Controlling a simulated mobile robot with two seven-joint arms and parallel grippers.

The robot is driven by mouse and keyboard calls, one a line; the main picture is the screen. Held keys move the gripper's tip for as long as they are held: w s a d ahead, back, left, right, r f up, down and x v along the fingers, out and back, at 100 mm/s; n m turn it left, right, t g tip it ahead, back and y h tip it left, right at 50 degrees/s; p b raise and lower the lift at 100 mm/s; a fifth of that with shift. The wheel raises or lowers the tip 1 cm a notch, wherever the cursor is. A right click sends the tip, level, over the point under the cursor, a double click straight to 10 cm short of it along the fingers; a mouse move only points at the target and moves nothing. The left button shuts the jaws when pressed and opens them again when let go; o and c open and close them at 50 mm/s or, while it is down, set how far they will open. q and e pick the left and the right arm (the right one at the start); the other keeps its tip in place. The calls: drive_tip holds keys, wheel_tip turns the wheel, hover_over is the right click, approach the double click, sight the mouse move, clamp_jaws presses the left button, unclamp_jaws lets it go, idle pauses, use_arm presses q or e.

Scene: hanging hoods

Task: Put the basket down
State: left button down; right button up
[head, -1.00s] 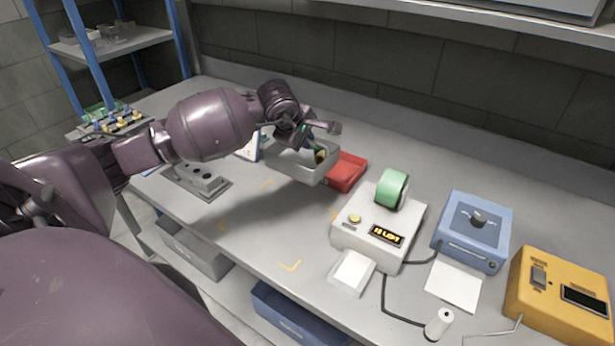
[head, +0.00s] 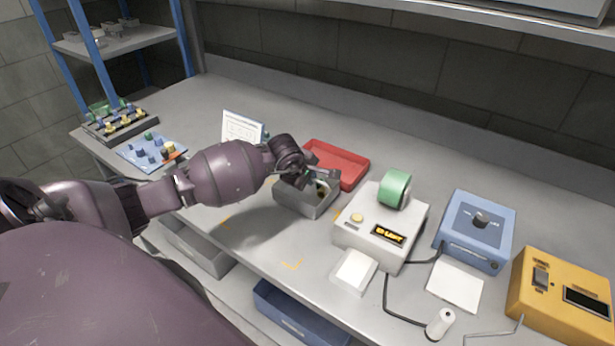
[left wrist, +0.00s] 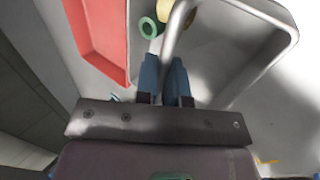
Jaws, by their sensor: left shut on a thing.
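A grey basket (head: 300,203) is at the middle of the bench, left of the white device. My left gripper (head: 315,177) is shut on its far rim. In the left wrist view, the two blue fingers (left wrist: 164,75) close on the wall of the basket (left wrist: 262,72). I cannot tell whether the basket's underside touches the bench. Yellow corner marks (head: 291,265) show on the bench around the basket. My right gripper is not in view.
A red tray (head: 350,163) lies just behind the basket. The white device (head: 372,222) with green tape (head: 394,187) stands close to its right. A blue box (head: 475,232) and a yellow meter (head: 560,287) are farther right. Bare bench (head: 245,245) lies in front.

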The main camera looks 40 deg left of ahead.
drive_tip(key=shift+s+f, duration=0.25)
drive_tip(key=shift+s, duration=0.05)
use_arm(q)
drive_tip(key=c, duration=1.2)
unclamp_jaws()
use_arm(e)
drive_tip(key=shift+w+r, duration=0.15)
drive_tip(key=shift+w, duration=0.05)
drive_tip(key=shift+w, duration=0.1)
use_arm(q)
drive_tip(key=shift+r, duration=0.1)
drive_tip(key=shift+s+r, duration=0.1)
drive_tip(key=shift+r, duration=0.1)
drive_tip(key=v, duration=1.1)
drive_tip(key=shift+s+r, duration=0.2)
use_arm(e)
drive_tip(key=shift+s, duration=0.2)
